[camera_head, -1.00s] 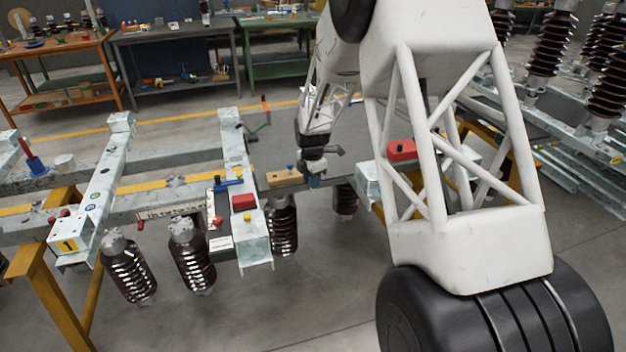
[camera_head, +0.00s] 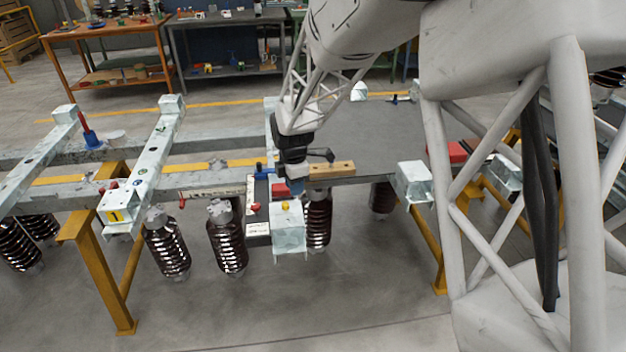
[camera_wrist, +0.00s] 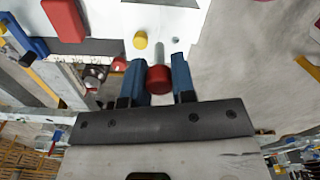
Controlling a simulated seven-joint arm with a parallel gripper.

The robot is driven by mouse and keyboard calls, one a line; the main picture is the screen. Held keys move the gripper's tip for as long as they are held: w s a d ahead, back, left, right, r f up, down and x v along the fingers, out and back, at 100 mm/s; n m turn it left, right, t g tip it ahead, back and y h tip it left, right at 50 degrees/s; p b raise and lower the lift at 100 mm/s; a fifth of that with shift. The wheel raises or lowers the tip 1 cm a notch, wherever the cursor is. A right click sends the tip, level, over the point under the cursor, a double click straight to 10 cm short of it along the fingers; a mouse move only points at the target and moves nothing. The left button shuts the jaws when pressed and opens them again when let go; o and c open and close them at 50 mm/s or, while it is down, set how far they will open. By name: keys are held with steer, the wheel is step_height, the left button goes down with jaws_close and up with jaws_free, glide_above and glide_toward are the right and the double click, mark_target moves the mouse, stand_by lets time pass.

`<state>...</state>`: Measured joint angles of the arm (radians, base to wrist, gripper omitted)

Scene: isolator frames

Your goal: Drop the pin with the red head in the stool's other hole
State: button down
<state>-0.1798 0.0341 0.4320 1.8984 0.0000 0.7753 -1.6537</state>
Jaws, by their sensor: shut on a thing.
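The pin's grey shank (camera_wrist: 160,52) points away from the wrist, over the stool's pale top (camera_wrist: 172,18). A yellow head (camera_wrist: 140,40) sits on that top beside the shank; it also shows in the head view (camera_head: 285,206). I cannot tell whether the shank tip touches the stool, and I cannot make out the open hole clearly.
A wooden block (camera_head: 331,169) lies to the right on the grey table (camera_head: 370,130). Dark ribbed insulators (camera_head: 228,245) hang below the beams. Open floor lies in front.

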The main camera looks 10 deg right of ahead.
steer(key=shift+s+a+r, duration=0.25)
steer(key=shift+s+a, duration=0.45)
steer(key=shift+a, duration=0.1)
steer(key=shift+s+a+r, duration=0.25)
steer(key=shift+s+a, duration=0.45)
steer(key=shift+a, duration=0.05)
steer(key=shift+f, duration=0.2)
steer(key=shift+f, duration=2.65)
steer(key=shift+f, duration=2.15)
steer(key=c, duration=0.9)
jaws_free()
steer(key=shift+o, duration=0.2)
steer(key=shift+r, duration=0.1)
step_height(320, 180, up, 8)
steer(key=shift+f, duration=0.2)
